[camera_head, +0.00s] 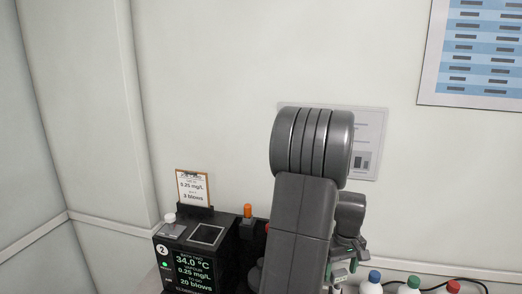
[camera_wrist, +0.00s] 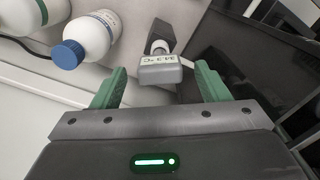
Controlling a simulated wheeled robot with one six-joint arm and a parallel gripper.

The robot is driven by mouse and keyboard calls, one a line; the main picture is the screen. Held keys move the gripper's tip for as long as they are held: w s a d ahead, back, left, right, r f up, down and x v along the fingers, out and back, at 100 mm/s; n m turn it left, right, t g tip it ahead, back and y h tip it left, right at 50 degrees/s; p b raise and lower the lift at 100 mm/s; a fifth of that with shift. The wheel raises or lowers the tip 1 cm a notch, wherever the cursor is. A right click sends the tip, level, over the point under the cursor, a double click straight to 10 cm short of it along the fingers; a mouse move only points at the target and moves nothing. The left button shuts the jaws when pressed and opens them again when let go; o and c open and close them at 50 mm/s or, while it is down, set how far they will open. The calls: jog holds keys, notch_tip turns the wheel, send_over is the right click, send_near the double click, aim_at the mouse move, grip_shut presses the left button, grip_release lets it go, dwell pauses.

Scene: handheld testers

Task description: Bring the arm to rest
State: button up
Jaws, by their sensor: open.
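My gripper (camera_wrist: 160,88) is open, its two green fingers spread apart in the wrist view. A small grey block with a label reading about 34.3 °C (camera_wrist: 160,72) shows between and beyond the fingertips. I see no finger closed on it; a short light piece and a dark stand are behind it. In the head view my grey arm rises in front of the bench, and my gripper (camera_head: 345,268) is low beside it, partly hidden by the arm.
A black tester (camera_head: 195,262) reading 34.0 °C stands left of my arm, with a clipboard card (camera_head: 193,187) behind it. An orange-topped item (camera_head: 247,211) is nearby. Bottles with blue (camera_head: 374,277), green (camera_head: 413,282) and red (camera_head: 453,286) caps stand right. A white bottle (camera_wrist: 91,38) is near my gripper.

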notch_tip(320, 180, down, 4)
jog(key=shift+r, duration=0.15)
notch_tip(320, 180, up, 9)
jog(key=p, duration=0.6)
jog(key=shift+f, duration=0.2)
